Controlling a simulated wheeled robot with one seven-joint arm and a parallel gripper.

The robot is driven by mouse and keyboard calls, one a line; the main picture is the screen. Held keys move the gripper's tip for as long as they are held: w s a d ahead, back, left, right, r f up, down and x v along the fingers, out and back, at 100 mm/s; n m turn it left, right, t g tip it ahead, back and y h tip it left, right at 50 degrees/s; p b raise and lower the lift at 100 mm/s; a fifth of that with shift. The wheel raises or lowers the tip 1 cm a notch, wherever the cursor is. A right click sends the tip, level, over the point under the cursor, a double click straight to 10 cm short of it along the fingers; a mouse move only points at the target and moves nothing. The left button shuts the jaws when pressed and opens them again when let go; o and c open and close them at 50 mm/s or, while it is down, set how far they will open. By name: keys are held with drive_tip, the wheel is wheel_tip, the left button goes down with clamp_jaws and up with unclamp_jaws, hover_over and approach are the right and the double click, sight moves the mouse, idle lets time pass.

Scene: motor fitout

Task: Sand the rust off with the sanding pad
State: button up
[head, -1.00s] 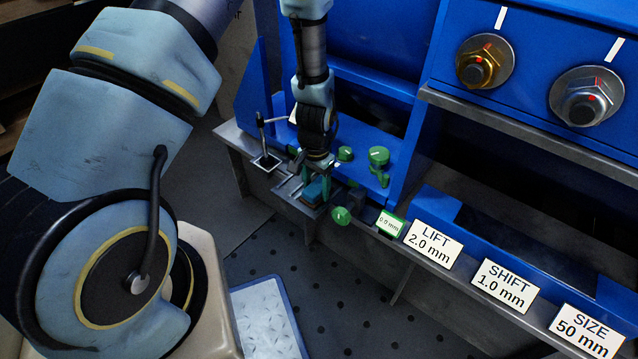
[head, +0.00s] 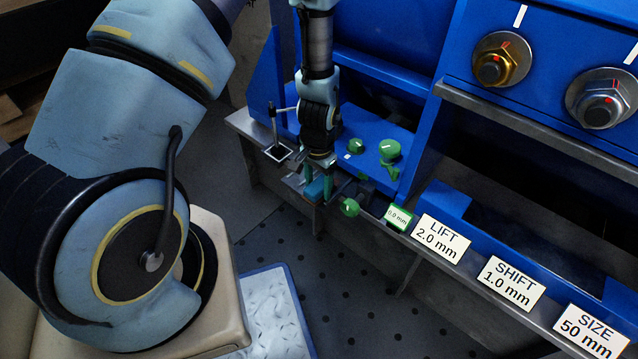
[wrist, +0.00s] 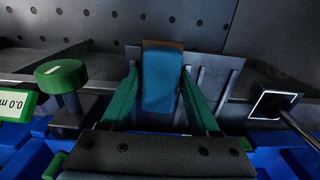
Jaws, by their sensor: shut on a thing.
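My gripper (head: 318,186) has two teal fingers and is low at the front left of the blue machine. It is shut on the sanding pad, a small blue block (head: 315,191) with a brown edge. In the wrist view the pad (wrist: 162,82) stands between the finger ends of my gripper (wrist: 160,95), its brown end pointing away. A grey slotted metal plate (wrist: 222,68) lies around and behind the pad. I cannot tell whether the pad touches it. I cannot make out any rust; the pad and fingers hide part of the plate.
Green knobs (head: 349,207) (head: 389,150) stand close right of my gripper, beside a small 0.0 mm display (head: 398,218). A lever (head: 274,128) stands to the left. LIFT, SHIFT and SIZE labels line the front ledge. Dark perforated floor (head: 375,305) lies open in front.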

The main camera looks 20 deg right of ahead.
drive_tip(key=shift+w+d, duration=0.35)
drive_tip(key=shift+d, duration=0.3)
drive_tip(key=shift+w+d, duration=0.4)
drive_tip(key=shift+d, duration=0.3)
drive_tip(key=shift+w+d, duration=0.35)
drive_tip(key=shift+d, duration=0.3)
drive_tip(key=shift+w+d+f, duration=0.1)
drive_tip(key=shift+d, duration=0.15)
wheel_tip(320, 180, up, 7)
drive_tip(key=p, duration=0.5)
drive_tip(key=shift+a+p, duration=0.2)
drive_tip(key=shift+p, duration=0.2)
